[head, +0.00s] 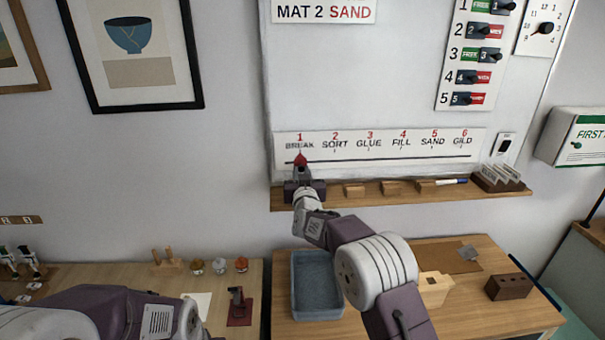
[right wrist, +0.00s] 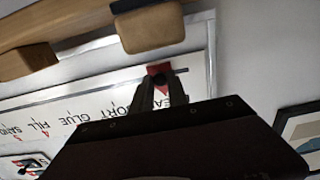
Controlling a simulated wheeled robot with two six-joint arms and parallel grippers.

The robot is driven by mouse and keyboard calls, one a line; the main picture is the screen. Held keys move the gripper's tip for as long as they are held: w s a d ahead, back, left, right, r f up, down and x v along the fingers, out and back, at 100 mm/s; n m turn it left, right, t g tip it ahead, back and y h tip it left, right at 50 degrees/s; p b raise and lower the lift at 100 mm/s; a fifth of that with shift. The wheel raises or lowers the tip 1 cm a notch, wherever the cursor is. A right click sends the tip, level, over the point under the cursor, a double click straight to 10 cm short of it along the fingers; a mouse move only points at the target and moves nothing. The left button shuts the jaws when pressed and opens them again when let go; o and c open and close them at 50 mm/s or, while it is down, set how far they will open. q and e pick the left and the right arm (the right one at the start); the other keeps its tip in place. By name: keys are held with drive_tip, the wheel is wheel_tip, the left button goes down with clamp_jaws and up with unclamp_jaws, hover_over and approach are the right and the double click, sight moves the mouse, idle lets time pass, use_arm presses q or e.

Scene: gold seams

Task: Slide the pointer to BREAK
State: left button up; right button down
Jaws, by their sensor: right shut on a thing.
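The red pointer (head: 301,158) sits on the dark slot line of the step strip (head: 385,162), directly under "1 BREAK" at the strip's left end. My right gripper (head: 302,171) reaches up to it from below and is shut on its knob. In the right wrist view the pointer's red part (right wrist: 159,69) shows at the tips of my right gripper (right wrist: 156,88), against the strip. The fingers cover part of the pointer. My left arm shows at the bottom left, but its gripper is not visible.
A wooden ledge (head: 440,194) with wooden blocks and a marker runs just below the strip, close to my right wrist. A grey-blue tray (head: 316,287) stands on the table below.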

drive_tip(key=shift+a+r, duration=0.1)
drive_tip(key=c, duration=1.3)
unclamp_jaws()
drive_tip(key=shift+a, duration=0.1)
use_arm(q)
drive_tip(key=shift+a, duration=0.2)
use_arm(e)
drive_tip(key=shift+a, duration=0.15)
use_arm(q)
drive_tip(key=shift+f, duration=0.1)
use_arm(e)
drive_tip(key=shift+s, duration=0.1)
drive_tip(key=shift+s+b, duration=0.3)
use_arm(q)
wheel_tip(320, 180, down, 3)
drive_tip(key=b, duration=0.3)
drive_tip(key=shift+f, duration=0.1)
drive_tip(key=shift+d, duration=0.1)
use_arm(e)
drive_tip(key=s, duration=0.8)
drive_tip(key=shift+s+d, duration=0.15)
drive_tip(key=shift+d, duration=0.05)
